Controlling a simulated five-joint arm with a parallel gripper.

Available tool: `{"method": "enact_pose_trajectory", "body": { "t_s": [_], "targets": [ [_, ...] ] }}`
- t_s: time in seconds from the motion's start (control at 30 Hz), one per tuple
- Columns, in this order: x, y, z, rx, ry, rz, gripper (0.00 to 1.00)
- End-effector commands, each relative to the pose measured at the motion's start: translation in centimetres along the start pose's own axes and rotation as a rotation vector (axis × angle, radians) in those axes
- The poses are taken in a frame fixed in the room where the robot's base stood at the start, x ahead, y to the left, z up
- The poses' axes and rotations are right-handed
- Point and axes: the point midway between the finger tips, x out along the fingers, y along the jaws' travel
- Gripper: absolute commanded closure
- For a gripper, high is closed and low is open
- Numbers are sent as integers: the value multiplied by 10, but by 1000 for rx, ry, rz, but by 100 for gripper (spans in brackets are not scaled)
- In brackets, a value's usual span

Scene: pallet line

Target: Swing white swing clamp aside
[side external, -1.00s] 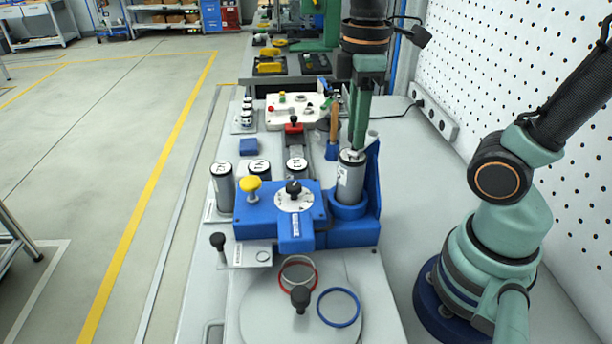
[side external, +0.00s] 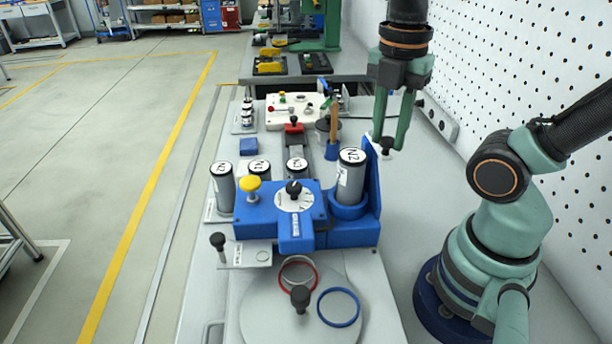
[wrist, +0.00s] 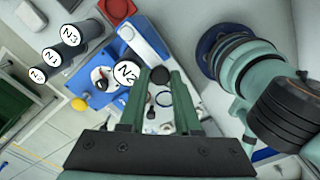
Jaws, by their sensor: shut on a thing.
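The white swing clamp (side external: 374,139) shows in the side view at the top of the blue upright bracket (side external: 371,190), pointing right, away from the cylinder. My gripper (side external: 391,146) is shut on the clamp's black knob (side external: 386,151), to the right of the bracket. In the wrist view the dark knob (wrist: 160,75) shows between my fingertips. The grey cylinder marked N2 (side external: 350,178) stands upright in the blue holder (side external: 348,207), its top uncovered. The clamp's pivot is mostly hidden.
The blue fixture (side external: 265,222) with a yellow knob (side external: 253,184) stands left of the holder. Several grey cylinders (side external: 222,190) stand beyond it. A round plate (side external: 262,315) with red and blue rings lies in front. The perforated wall (side external: 500,75) rises on the right.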

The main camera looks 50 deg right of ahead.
Motion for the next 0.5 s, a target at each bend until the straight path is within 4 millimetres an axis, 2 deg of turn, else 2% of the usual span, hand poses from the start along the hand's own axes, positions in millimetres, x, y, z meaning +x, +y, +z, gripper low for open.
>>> {"method": "enact_pose_trajectory", "body": {
  "t_s": [0.2,0.5],
  "targets": [
    [-2,-6,9,-171,-1,5,100],
    [-2,-11,17,-327,-1,3,100]
  ]
}}
